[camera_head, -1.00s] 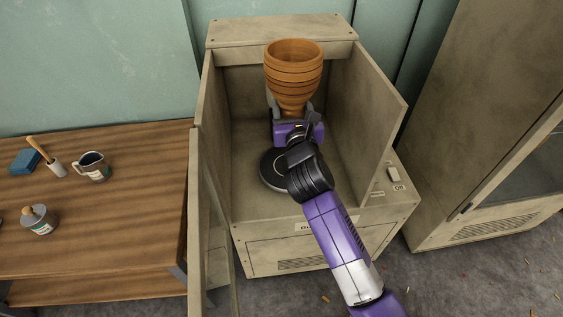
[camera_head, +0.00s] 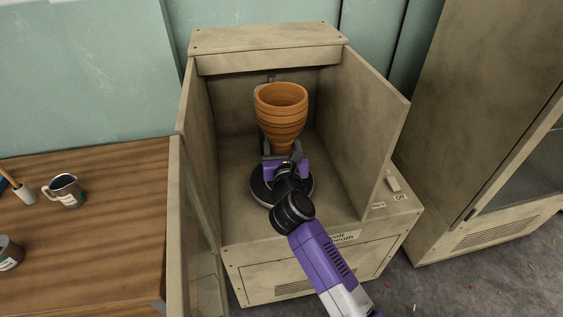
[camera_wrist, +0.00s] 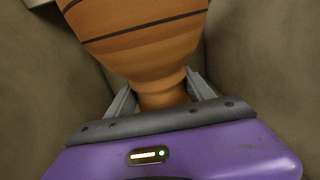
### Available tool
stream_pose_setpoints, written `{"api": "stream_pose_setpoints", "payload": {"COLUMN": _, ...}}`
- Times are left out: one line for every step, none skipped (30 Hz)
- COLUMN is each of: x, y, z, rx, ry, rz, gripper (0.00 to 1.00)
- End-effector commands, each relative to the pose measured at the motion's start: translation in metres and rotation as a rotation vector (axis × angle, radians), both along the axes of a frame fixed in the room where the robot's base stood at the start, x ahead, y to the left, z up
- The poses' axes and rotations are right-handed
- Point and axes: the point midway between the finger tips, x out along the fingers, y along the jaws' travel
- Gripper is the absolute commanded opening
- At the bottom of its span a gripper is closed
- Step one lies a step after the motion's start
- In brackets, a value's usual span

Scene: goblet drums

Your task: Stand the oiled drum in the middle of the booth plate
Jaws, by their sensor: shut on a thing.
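The orange-brown ringed goblet drum (camera_head: 282,112) is upright inside the booth, wide bowl up. My gripper (camera_head: 284,155) is shut on its narrow stem. In the wrist view the stem of the drum (camera_wrist: 150,60) sits between the two grey fingers (camera_wrist: 160,95). The round dark booth plate (camera_head: 262,190) lies on the booth floor under my gripper, and part of it is covered by my wrist. The drum's foot is hidden behind my gripper, so I cannot tell whether it touches the plate.
The booth (camera_head: 200,130) has side walls close on the left and right and an open front with a door (camera_head: 190,235) swung out at left. A wooden table (camera_head: 90,255) with a mug (camera_head: 65,190) stands left. A tall cabinet (camera_head: 450,120) stands right.

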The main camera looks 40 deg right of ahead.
Motion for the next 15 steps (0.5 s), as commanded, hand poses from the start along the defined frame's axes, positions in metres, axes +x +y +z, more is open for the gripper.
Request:
{"api": "stream_pose_setpoints", "payload": {"x": 0.001, "y": 0.000, "z": -0.004, "rx": -0.003, "ry": -0.004, "rz": 0.001, "gripper": 0.00}}
{"api": "stream_pose_setpoints", "payload": {"x": 0.001, "y": 0.000, "z": -0.006, "rx": -0.002, "ry": -0.004, "rz": 0.001, "gripper": 0.00}}
{"api": "stream_pose_setpoints", "payload": {"x": 0.001, "y": 0.000, "z": -0.007, "rx": -0.002, "ry": -0.004, "rz": 0.001, "gripper": 0.00}}
{"api": "stream_pose_setpoints", "payload": {"x": 0.001, "y": 0.000, "z": -0.008, "rx": -0.002, "ry": -0.004, "rz": 0.001, "gripper": 0.00}}
{"api": "stream_pose_setpoints", "payload": {"x": 0.001, "y": 0.000, "z": -0.010, "rx": -0.002, "ry": -0.004, "rz": 0.001, "gripper": 0.00}}
{"api": "stream_pose_setpoints", "payload": {"x": 0.000, "y": 0.000, "z": -0.014, "rx": -0.003, "ry": -0.003, "rz": 0.000, "gripper": 0.00}}
{"api": "stream_pose_setpoints", "payload": {"x": 0.000, "y": 0.000, "z": -0.018, "rx": -0.003, "ry": -0.002, "rz": 0.000, "gripper": 0.00}}
{"api": "stream_pose_setpoints", "payload": {"x": 0.000, "y": 0.000, "z": -0.023, "rx": -0.001, "ry": -0.002, "rz": 0.000, "gripper": 0.00}}
{"api": "stream_pose_setpoints", "payload": {"x": 0.000, "y": 0.000, "z": -0.030, "rx": -0.001, "ry": -0.002, "rz": 0.000, "gripper": 0.00}}
{"api": "stream_pose_setpoints", "payload": {"x": 0.000, "y": 0.000, "z": -0.035, "rx": -0.003, "ry": -0.002, "rz": 0.000, "gripper": 0.00}}
{"api": "stream_pose_setpoints", "payload": {"x": 0.000, "y": 0.000, "z": -0.039, "rx": -0.002, "ry": -0.002, "rz": 0.000, "gripper": 0.00}}
{"api": "stream_pose_setpoints", "payload": {"x": 0.000, "y": 0.000, "z": -0.043, "rx": -0.002, "ry": -0.002, "rz": 0.000, "gripper": 0.00}}
{"api": "stream_pose_setpoints", "payload": {"x": 0.000, "y": 0.000, "z": -0.046, "rx": -0.003, "ry": -0.002, "rz": 0.000, "gripper": 0.00}}
{"api": "stream_pose_setpoints", "payload": {"x": 0.000, "y": 0.000, "z": -0.048, "rx": -0.003, "ry": -0.002, "rz": 0.001, "gripper": 0.00}}
{"api": "stream_pose_setpoints", "payload": {"x": 0.000, "y": 0.000, "z": -0.050, "rx": -0.002, "ry": -0.004, "rz": 0.001, "gripper": 0.00}}
